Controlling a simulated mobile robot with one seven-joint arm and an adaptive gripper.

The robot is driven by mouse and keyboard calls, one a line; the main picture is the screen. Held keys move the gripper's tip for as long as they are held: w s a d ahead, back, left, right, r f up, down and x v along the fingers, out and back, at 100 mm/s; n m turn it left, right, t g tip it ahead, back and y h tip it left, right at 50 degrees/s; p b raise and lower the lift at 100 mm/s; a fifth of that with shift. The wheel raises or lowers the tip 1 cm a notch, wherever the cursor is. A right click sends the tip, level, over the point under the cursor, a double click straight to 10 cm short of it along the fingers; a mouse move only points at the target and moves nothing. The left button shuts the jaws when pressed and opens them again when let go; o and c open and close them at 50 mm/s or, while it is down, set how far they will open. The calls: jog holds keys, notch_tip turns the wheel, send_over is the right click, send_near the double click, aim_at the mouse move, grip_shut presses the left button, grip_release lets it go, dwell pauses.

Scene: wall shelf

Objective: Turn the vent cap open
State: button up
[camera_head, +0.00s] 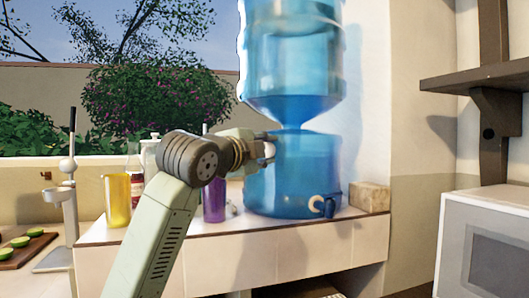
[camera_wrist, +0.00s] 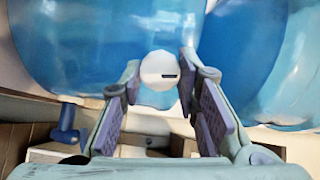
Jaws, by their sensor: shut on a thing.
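The vent cap (camera_wrist: 161,66) is a small round white cap with a short dark slot, seen on the blue water dispenser in the wrist view. My gripper (camera_wrist: 160,82) has one finger on each side of the cap and is shut on it. In the head view my gripper (camera_head: 267,149) reaches the upper left side of the dispenser's lower tank (camera_head: 300,178). A large blue bottle (camera_head: 290,65) stands upside down on the tank.
A dark blue tap (camera_head: 328,206) sits low on the tank's front. A purple cup (camera_head: 214,203) and a yellow cup (camera_head: 117,200) stand on the tiled counter (camera_head: 230,262). A tan block (camera_head: 369,197) is right of the tank. A wall shelf (camera_head: 475,77) juts out at right.

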jog(key=shift+r, duration=0.1)
jog(key=o, duration=1.2)
jog(key=shift+c, duration=0.2)
jog(key=v, duration=1.2)
